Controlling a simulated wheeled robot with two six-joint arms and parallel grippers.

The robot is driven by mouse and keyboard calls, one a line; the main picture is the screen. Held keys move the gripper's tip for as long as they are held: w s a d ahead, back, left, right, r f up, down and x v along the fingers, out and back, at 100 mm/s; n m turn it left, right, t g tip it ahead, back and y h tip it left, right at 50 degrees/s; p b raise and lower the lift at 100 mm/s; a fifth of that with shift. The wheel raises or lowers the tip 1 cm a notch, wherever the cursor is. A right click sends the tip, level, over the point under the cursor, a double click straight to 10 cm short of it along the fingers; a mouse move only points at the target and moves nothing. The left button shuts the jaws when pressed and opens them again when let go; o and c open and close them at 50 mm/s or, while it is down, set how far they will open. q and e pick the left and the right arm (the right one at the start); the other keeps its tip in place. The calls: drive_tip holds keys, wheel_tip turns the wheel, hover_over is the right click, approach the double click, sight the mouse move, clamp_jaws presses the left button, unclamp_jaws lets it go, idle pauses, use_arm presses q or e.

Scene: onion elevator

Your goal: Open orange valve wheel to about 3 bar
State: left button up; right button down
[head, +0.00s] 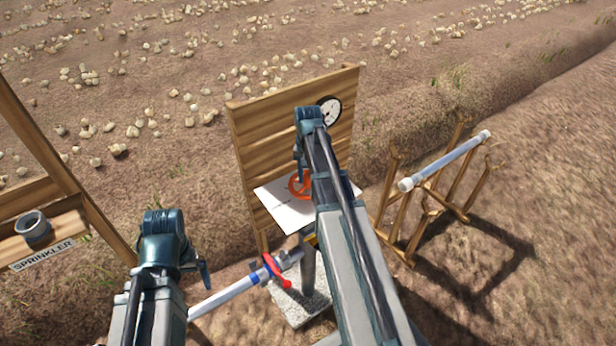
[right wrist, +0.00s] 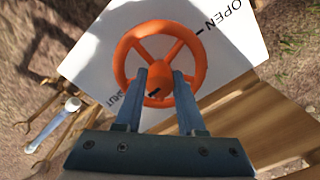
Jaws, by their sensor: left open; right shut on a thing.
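The orange valve wheel (head: 297,187) stands in front of a white panel and is partly hidden by my right arm in the head view. In the right wrist view the whole wheel (right wrist: 129,47) shows, with OPEN printed at the upper right of the white panel (right wrist: 232,45). My right gripper (right wrist: 160,82) is shut on the wheel near its hub, its fingers reaching over the lower part. A round gauge (head: 330,111) is on the wooden board; its reading is too small to tell. My left gripper (head: 203,273) is open and away from the wheel, at the lower left.
A pale pipe (head: 232,291) with a blue band and a red lever (head: 275,270) runs below the panel. A wooden rack (head: 408,232) carrying a white-ended pipe (head: 445,161) stands at right. A wooden frame labelled SPRINKLER (head: 42,256) stands at left. Onions lie on the field behind.

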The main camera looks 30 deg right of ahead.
sight(308, 175)
drive_tip(key=shift+n, duration=0.3)
drive_tip(key=n, duration=0.3)
drive_tip(key=shift+n, duration=2.5)
drive_tip(key=c, duration=0.5)
unclamp_jaws()
drive_tip(key=shift+r, duration=0.15)
wheel_tip(308, 175, up, 14)
drive_tip(key=p, duration=1.4)
drive_tip(key=shift+f, duration=0.2)
